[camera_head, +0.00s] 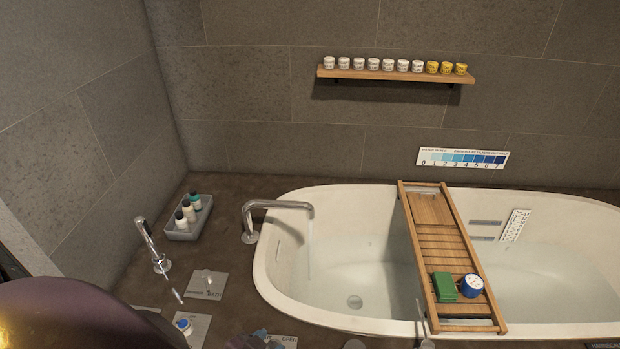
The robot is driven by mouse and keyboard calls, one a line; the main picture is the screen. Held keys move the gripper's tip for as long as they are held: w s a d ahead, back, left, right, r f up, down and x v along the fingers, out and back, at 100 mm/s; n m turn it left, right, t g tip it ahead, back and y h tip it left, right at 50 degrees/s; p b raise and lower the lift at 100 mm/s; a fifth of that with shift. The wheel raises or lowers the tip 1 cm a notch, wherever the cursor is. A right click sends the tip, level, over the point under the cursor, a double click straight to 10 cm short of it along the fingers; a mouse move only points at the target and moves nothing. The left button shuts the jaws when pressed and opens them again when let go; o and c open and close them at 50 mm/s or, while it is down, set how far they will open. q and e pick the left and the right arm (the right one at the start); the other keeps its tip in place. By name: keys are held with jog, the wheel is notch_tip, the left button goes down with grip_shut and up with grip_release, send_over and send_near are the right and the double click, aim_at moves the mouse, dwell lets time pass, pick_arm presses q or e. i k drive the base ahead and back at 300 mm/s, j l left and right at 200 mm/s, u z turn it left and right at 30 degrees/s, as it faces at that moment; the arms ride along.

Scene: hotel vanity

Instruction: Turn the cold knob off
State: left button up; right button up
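A small knob with a blue top (183,325) stands on a grey plate (200,335) at the bottom left, left of the tub. It looks like the cold knob; its setting is too small to read. A thin stream of water (309,250) falls from the chrome tub spout (280,204). My dark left arm fills the bottom left corner and hides part of the deck beside the knob. A dark piece at the bottom edge, right of the knob, may be part of my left gripper; its fingers cannot be made out. My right gripper is not in view.
The white bathtub (275,285) holds water, with a wooden caddy (412,215) across it. A chrome hand shower (152,245), a grey tray (203,218) of bottles and a shower/bath selector plate (205,290) stand on the deck. A marked "OPEN" plate (285,341) is partly visible.

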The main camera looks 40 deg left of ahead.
aim_at(184, 324)
jog(key=k+u, duration=0.15)
jog(key=u, duration=1.85)
